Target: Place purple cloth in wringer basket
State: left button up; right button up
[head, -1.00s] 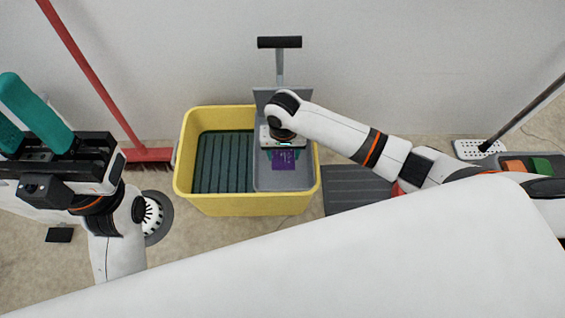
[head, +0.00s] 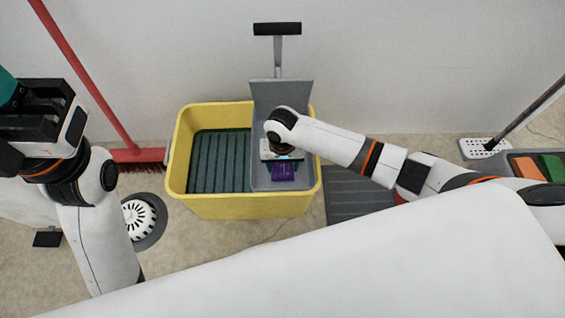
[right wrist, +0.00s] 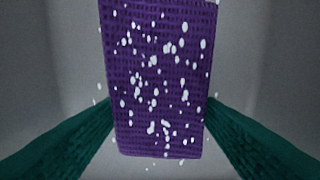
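The purple cloth (head: 283,172) is inside the grey wringer basket (head: 259,180), on the right side of the yellow bucket. My right gripper (head: 282,158) is over the basket, its fingers mostly hidden in the head view. In the right wrist view the cloth (right wrist: 160,80) spans the gap between the two teal fingertips, which meet its side edges; white droplets show over it. My left gripper (head: 8,88) is at the upper left, well away from the bucket and partly out of frame. Its fingers stood apart, empty, one second ago.
The yellow bucket (head: 250,205) has a dark ribbed grate on its left half. The wringer's black handle (head: 278,29) rises behind the basket. A red broom (head: 90,80) leans left near a round floor drain (head: 138,219). A grey ribbed mat (head: 355,195) lies right of the bucket.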

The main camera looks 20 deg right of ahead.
jog(key=o, duration=0.4)
